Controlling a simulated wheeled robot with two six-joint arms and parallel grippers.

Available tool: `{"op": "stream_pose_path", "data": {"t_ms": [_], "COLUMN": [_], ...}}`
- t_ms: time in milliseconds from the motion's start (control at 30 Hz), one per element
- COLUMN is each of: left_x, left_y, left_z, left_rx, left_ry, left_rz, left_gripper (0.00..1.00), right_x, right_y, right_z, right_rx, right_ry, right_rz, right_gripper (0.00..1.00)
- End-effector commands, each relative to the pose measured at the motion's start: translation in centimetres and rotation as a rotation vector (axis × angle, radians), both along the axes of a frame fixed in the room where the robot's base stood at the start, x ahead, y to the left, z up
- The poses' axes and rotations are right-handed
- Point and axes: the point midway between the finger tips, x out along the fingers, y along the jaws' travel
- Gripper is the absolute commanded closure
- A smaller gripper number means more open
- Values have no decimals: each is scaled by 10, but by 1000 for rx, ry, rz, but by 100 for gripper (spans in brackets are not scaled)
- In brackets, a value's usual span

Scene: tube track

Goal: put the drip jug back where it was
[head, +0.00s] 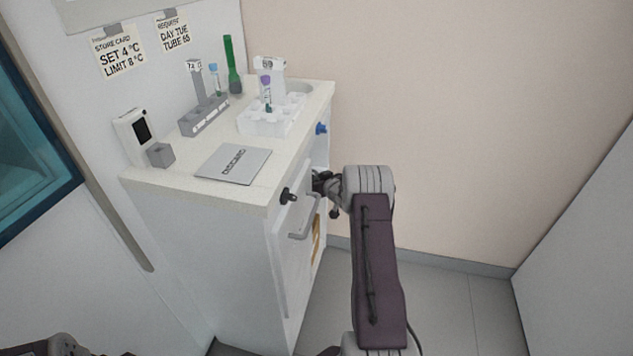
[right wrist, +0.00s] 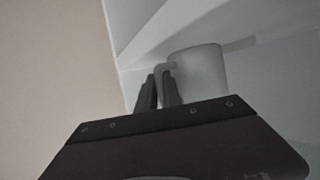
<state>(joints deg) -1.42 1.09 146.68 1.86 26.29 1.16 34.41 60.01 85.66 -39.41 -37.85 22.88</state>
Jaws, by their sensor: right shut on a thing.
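The drip jug (right wrist: 198,75) shows in the right wrist view as a pale grey cup with a handle on its left side. My right gripper (right wrist: 160,88) is shut on that handle. The jug is upright, beside pale inner walls that look like the inside of the cabinet; I cannot tell whether it touches a surface below. In the head view my right gripper (head: 320,183) is at the right side of the white cabinet (head: 215,240), partly hidden, and the jug is hidden there. My left gripper is not in view.
On the counter are a white rack (head: 262,122) with a tube, a grey rack (head: 205,118), a discard plate (head: 233,163), a small grey block (head: 161,155) and a white display unit (head: 134,135). The cabinet front has a handle (head: 304,227). Floor at right is clear.

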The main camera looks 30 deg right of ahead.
Motion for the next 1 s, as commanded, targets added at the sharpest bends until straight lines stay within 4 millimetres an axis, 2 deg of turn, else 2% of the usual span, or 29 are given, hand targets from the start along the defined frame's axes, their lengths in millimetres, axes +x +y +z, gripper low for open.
{"op": "stream_pose_path", "data": {"t_ms": [200, 300, 667, 767, 1000], "left_x": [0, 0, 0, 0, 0], "left_y": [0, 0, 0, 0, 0], "left_z": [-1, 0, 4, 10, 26], "left_rx": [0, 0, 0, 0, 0], "left_ry": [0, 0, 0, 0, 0], "left_rz": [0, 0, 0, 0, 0], "left_gripper": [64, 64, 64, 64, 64], "right_x": [0, 0, -4, -17, -64], "right_y": [0, 0, 0, 2, 9], "right_z": [-2, -2, 5, 12, 33], "right_rx": [0, 0, 1, 2, 2], "right_ry": [0, 0, 1, 1, 2], "right_rz": [0, 0, 0, -1, -3], "right_gripper": [100, 69, 69, 69, 69]}}
